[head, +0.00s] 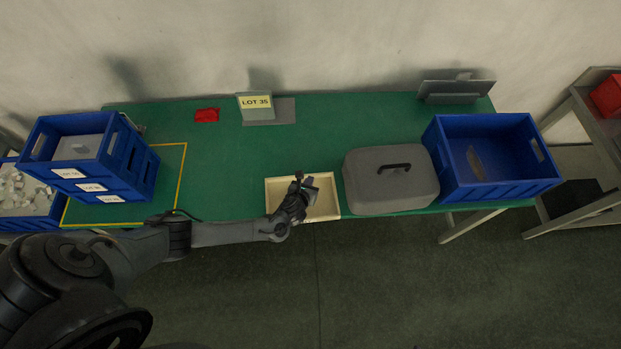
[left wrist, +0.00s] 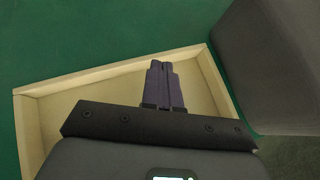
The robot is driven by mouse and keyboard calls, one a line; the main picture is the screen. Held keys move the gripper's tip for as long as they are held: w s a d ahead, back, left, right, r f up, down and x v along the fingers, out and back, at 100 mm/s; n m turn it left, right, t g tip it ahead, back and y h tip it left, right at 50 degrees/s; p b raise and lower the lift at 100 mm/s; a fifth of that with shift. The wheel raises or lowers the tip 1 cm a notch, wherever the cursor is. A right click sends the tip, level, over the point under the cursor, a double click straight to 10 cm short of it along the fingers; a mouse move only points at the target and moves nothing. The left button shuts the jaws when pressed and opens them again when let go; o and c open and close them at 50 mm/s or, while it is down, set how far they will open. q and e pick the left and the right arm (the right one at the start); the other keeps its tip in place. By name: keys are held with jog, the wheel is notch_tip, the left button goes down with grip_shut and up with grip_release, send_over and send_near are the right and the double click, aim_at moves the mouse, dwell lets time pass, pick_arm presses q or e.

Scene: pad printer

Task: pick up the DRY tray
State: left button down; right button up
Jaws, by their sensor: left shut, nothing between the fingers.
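A shallow, pale cream tray (head: 327,206) lies at the front edge of the green table, just left of a grey lidded case. No DRY label can be read on it. The tray also shows in the left wrist view (left wrist: 70,108), looking empty where it is not covered. My left gripper (head: 309,181) is over the tray, its arm reaching in from the left. In the left wrist view its two dark fingers (left wrist: 162,66) are together with nothing between them, above the tray's floor near its far wall. The gripper hides part of the tray. My right gripper is not in view.
The grey case (head: 390,190) with a black handle stands close to the tray's right side. A blue bin (head: 500,188) is at the right end. Stacked blue bins (head: 137,165) stand left. A LOT 35 sign (head: 256,102) and red cloth (head: 206,115) lie behind. The middle of the table is clear.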

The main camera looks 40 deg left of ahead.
pick_arm(q)
jog(key=c, duration=1.8)
grip_release()
jog(key=s+d, duration=0.1)
jog(key=s, duration=0.2)
jog(key=s+d, duration=0.1)
jog(key=s, duration=0.2)
jog(key=s+d, duration=0.1)
jog(key=s, duration=0.2)
jog(key=shift+s+d+f, duration=0.1)
jog(key=shift+s+d, duration=0.05)
jog(key=shift+d, duration=0.1)
jog(key=o, duration=0.7)
jog(key=shift+s+d, duration=0.2)
jog(key=shift+s, duration=0.25)
jog(key=shift+c, duration=0.2)
